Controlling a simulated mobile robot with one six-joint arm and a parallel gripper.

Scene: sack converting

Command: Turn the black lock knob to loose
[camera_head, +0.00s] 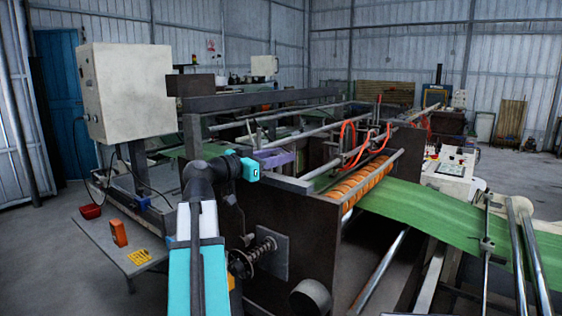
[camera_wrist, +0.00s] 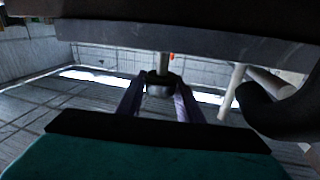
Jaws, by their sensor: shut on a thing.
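In the wrist view the black lock knob (camera_wrist: 160,90) sits at the end of a thin pale rod (camera_wrist: 163,64). My gripper (camera_wrist: 159,83) has one finger on each side of the knob and is shut on it. The fingers cover the knob's sides, and I see no mark that tells whether it is tight or loose. In the head view my arm reaches up to the machine frame, but I cannot make out the knob or the fingertips there.
A dark beam (camera_wrist: 190,40) crosses just above the knob in the wrist view. In the head view a grey control box (camera_head: 128,90) stands at left, and an orange roller (camera_head: 358,184) and green sheet (camera_head: 440,215) lie to the right. A side table (camera_head: 105,240) holds small items.

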